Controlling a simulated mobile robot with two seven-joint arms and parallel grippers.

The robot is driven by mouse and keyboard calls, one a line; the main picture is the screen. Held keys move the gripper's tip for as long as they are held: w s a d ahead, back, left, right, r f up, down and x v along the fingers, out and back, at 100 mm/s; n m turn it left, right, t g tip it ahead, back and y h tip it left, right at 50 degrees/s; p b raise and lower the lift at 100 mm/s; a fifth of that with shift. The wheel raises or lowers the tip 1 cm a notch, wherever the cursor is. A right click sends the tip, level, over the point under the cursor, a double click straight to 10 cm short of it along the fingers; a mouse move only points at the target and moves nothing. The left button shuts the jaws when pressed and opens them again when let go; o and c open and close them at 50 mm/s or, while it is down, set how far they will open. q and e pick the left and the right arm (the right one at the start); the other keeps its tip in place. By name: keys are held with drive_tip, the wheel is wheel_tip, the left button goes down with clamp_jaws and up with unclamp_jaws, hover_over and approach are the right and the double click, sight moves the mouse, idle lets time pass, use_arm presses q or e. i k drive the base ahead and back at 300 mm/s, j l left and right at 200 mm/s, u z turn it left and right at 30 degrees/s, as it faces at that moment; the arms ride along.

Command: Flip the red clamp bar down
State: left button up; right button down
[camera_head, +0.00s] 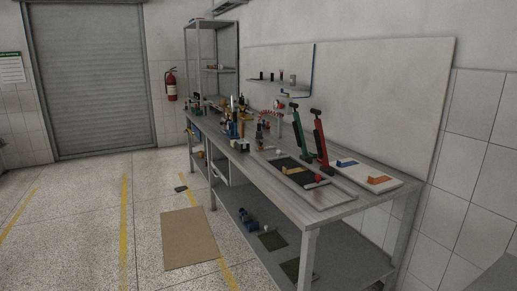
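The red clamp bar (320,142) stands raised and leans slightly back, with a black knob at its top end. It is near the right half of the workbench (351,203), behind a flat board (327,194) with a dark panel. A dark bar with a black knob (299,132) stands similarly raised just left of it. Neither of my grippers is in the head view.
A white panel (392,182) with blue and orange pieces lies right of the bar. Several tools crowd the bench's left half. Brown cardboard (188,239) lies on the floor before the bench. A lower shelf (330,262) holds small items. Open floor is at the left.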

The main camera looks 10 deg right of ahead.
sight(321, 146)
drive_tip(key=i+z, duration=0.25)
drive_tip(key=i, duration=0.2)
drive_tip(key=i+j+z, duration=0.25)
drive_tip(key=i, duration=0.15)
drive_tip(key=i+j+z, duration=0.2)
drive_tip(key=i, duration=0.25)
